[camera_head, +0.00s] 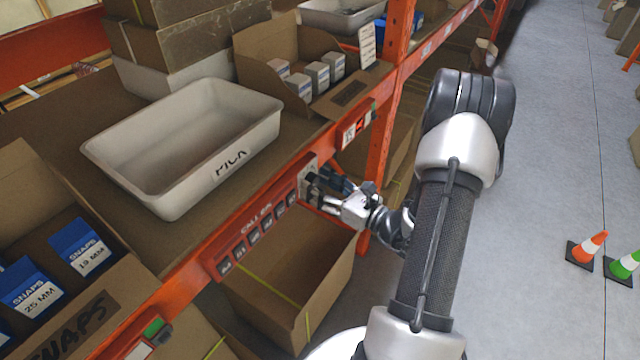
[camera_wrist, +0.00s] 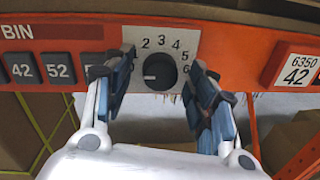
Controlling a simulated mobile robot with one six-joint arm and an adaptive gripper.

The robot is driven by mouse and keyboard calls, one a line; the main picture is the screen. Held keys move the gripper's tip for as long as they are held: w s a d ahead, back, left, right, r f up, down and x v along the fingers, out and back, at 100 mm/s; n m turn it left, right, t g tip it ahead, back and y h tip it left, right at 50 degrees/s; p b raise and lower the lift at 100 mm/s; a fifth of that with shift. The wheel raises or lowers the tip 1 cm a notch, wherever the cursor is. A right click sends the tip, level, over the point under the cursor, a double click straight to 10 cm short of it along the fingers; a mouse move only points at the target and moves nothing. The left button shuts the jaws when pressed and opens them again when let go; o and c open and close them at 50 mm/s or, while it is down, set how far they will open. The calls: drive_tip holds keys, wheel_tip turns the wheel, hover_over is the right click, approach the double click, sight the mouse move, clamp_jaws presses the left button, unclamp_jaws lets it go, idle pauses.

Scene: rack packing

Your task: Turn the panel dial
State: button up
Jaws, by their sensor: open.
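The plate is fixed to the orange shelf beam. My gripper (camera_wrist: 162,92) is open in the wrist view, with one finger on each side of the knob and visible space between. The fingertips overlap the plate's lower left and right edges; I cannot tell whether they touch it. In the head view my gripper (camera_head: 312,190) is at the beam and hides the knob.
Black numbered tiles (camera_wrist: 38,68) sit left of the plate, and a 6350 42 label (camera_wrist: 298,68) sits right. A grey PICK tray (camera_head: 190,190) stands on the shelf above. An open cardboard box (camera_head: 290,322) is below the beam.

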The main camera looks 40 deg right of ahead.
drive_tip(key=shift+c, duration=0.2)
drive_tip(key=c, duration=1)
drive_tip(key=shift+c, duration=0.2)
drive_tip(key=shift+m, duration=0.3)
drive_tip(key=m+p, duration=0.3)
drive_tip(key=shift+r+m, duration=0.15)
drive_tip(key=shift+m, duration=0.15)
drive_tip(key=m+p, duration=0.2)
drive_tip(key=m, duration=0.2)
drive_tip(key=shift+g+p, duration=0.3)
drive_tip(key=shift+p, duration=0.1)
drive_tip(key=m+p, duration=0.2)
drive_tip(key=m, duration=0.2)
drive_tip(key=shift+d+m+y, duration=0.1)
drive_tip(key=shift+m+y, duration=0.2)
drive_tip(key=shift+m+g+y+p, duration=0.35)
drive_tip(key=shift+m+p, duration=0.6)
drive_tip(key=shift+m, duration=1.05)
